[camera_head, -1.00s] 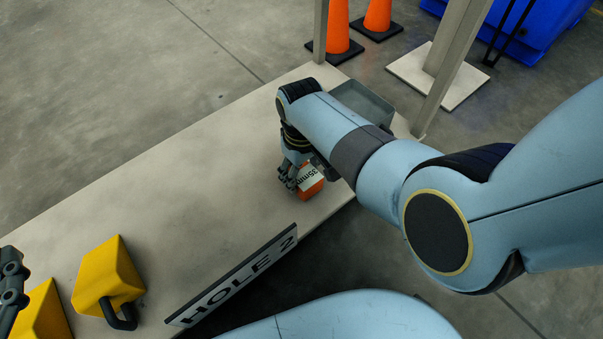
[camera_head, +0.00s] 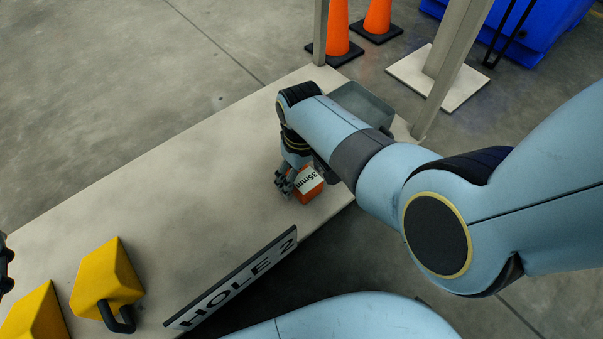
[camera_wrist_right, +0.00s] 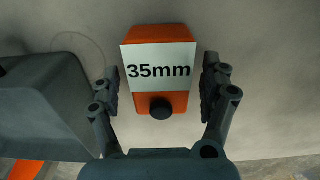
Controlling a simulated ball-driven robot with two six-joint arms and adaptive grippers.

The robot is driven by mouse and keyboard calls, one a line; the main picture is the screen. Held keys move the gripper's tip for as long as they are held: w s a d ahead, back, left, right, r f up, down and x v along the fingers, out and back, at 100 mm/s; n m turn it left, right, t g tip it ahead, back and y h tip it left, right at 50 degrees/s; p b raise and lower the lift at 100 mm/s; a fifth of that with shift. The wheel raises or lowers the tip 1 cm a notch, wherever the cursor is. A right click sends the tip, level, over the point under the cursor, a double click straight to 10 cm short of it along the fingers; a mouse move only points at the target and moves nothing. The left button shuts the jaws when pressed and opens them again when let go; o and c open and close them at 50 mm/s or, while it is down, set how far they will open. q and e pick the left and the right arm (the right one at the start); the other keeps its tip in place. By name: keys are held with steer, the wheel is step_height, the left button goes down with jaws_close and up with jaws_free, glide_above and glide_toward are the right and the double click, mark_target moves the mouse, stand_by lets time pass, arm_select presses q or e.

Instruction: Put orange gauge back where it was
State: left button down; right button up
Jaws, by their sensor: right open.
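The orange gauge (camera_head: 309,186) with a white "35mm" label stands on the table near its front right edge. My right gripper (camera_head: 286,182) is at it, with its fingers pointing down. In the right wrist view the gauge (camera_wrist_right: 160,88) lies between the two open fingers of my right gripper (camera_wrist_right: 162,95), with a gap visible on each side. A black knob shows on the gauge. Of my left gripper (camera_head: 5,265), only a dark part shows at the left edge; its fingertips are out of frame.
A grey bin (camera_head: 362,104) stands right behind the gauge and also left in the right wrist view (camera_wrist_right: 40,108). A "HOLE 2" sign (camera_head: 232,278) runs along the front edge. Yellow gauges (camera_head: 107,278) stand at the left. The table's middle (camera_head: 170,180) is clear.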

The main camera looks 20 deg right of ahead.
mark_target(301, 174)
steer(key=shift+r, duration=0.1)
arm_select(q)
steer(key=s+a+f+n+g+y+p, duration=0.1)
steer(key=s+f+g+p, duration=0.1)
steer(key=s+f+g, duration=0.55)
arm_select(e)
step_height(301, 174, up, 3)
steer(key=shift+r, duration=0.1)
step_height(301, 174, up, 4)
steer(key=p, duration=0.3)
steer(key=shift+r, duration=0.25)
arm_select(q)
steer(key=shift+s+a+r+g+p, duration=0.15)
steer(key=shift+r+g+p, duration=0.35)
steer(key=shift+r+g, duration=0.45)
steer(key=shift+s+a+r+g+p, duration=0.1)
steer(key=shift+r+g+p, duration=0.45)
steer(key=shift+r+g, duration=0.35)
steer(key=shift+s+a+r+g+p, duration=0.15)
steer(key=shift+r+g+p, duration=0.35)
steer(key=shift+r+g, duration=0.45)
arm_select(e)
steer(key=shift+r, duration=2.15)
arm_select(q)
steer(key=shift+f, duration=0.1)
